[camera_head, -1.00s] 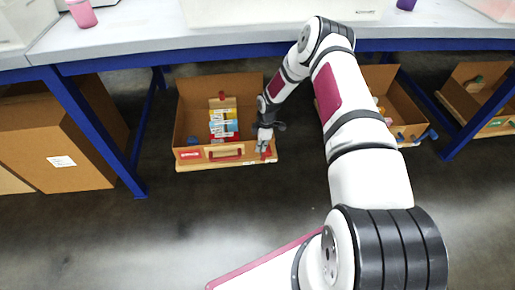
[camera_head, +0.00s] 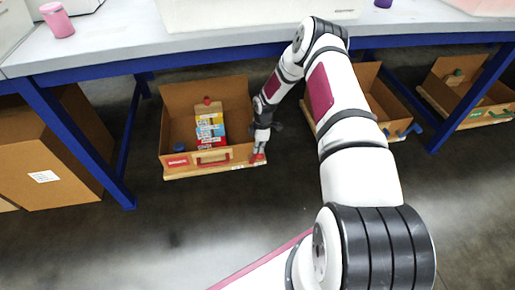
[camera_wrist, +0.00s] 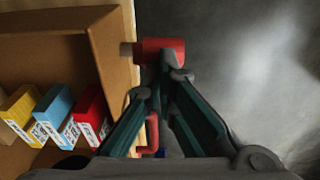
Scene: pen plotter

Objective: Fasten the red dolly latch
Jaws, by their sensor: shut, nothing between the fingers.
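The red latch (camera_head: 257,158) is at the right front corner of the wooden dolly (camera_head: 212,171) under an open cardboard box (camera_head: 184,98). In the wrist view the latch shows as a red cylinder (camera_wrist: 163,46) with a pale end, just beyond my fingertips. My gripper (camera_head: 260,148) points down over that corner. In the wrist view its dark fingers converge to shut tips (camera_wrist: 170,76), with nothing held. The tips overlap the latch in the picture; I cannot tell whether they touch it.
Yellow, blue and red packages (camera_wrist: 57,103) stand in the box. The blue-framed table (camera_head: 120,56) spans above, with a blue leg (camera_head: 75,140) left of the box. Another dolly box (camera_head: 376,95) stands to the right. The floor in front (camera_head: 120,250) is clear.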

